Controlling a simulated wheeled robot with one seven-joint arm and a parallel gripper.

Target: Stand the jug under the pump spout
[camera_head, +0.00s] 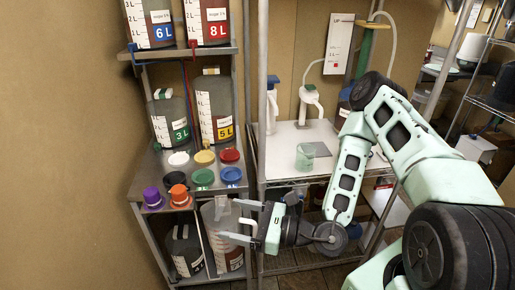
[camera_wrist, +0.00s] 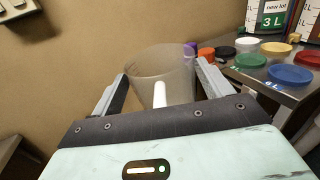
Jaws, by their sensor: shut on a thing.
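The jug (camera_head: 210,216) is a clear, pale container. It is held upright or nearly so in front of the left rack's lower part. My gripper (camera_head: 232,220) is shut on its handle, with one finger on each side. In the wrist view the jug (camera_wrist: 150,62) stands beyond my fingers (camera_wrist: 162,85), and its white handle lies between them. The white pump (camera_head: 311,98) with its spout stands at the back of the right-hand white counter (camera_head: 280,172), up and right of the jug. A second white pump head (camera_head: 272,100) is left of it.
A greenish beaker (camera_head: 304,157) stands on the counter by a grey square plate (camera_head: 320,149). Left are several coloured lids (camera_head: 204,177) on a metal shelf, and labelled buckets (camera_head: 170,120).

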